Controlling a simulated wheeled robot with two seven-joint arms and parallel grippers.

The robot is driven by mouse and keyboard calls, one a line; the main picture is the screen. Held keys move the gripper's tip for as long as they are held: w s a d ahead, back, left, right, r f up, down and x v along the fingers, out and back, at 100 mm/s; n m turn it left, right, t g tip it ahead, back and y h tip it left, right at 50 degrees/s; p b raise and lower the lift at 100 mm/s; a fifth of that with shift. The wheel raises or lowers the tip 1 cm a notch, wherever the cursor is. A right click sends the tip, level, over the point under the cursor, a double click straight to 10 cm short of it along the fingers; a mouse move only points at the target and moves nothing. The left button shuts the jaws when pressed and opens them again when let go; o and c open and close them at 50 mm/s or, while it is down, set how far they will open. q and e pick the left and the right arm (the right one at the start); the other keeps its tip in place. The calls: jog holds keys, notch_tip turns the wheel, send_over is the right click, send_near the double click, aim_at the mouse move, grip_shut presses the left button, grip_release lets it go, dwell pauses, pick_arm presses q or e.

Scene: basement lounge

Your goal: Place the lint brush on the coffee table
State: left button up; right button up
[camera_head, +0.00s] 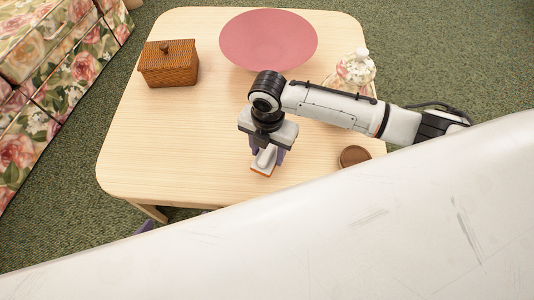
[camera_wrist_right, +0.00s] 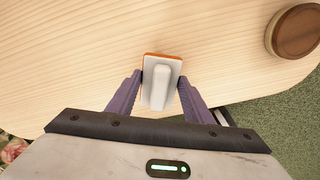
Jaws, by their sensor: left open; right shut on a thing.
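The lint brush (camera_head: 263,165), white with an orange edge, is over the front middle of the light wood coffee table (camera_head: 150,140). My right gripper (camera_head: 267,152) points down and is shut on it. In the right wrist view, the lint brush (camera_wrist_right: 161,85) sits between the two purple fingers of the right gripper (camera_wrist_right: 160,92). The brush is at or just above the tabletop; I cannot tell if it touches. My left gripper (camera_head: 145,227) shows only as a purple tip below the table's front edge; a big white part in front hides the rest.
A floral teapot-like vessel (camera_head: 357,70) is at the right edge. A round brown lidded jar (camera_head: 353,156) is right of the brush. The left middle is clear.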

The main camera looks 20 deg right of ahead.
aim_at(268, 159)
pick_arm(q)
jog(key=shift+w+d+f+b, duration=0.4)
jog(key=shift+w, duration=0.05)
pick_arm(e)
jog(key=shift+f, duration=1.75)
jog(key=shift+f, duration=0.1)
jog(key=o, duration=0.9)
jog(key=shift+o, duration=0.2)
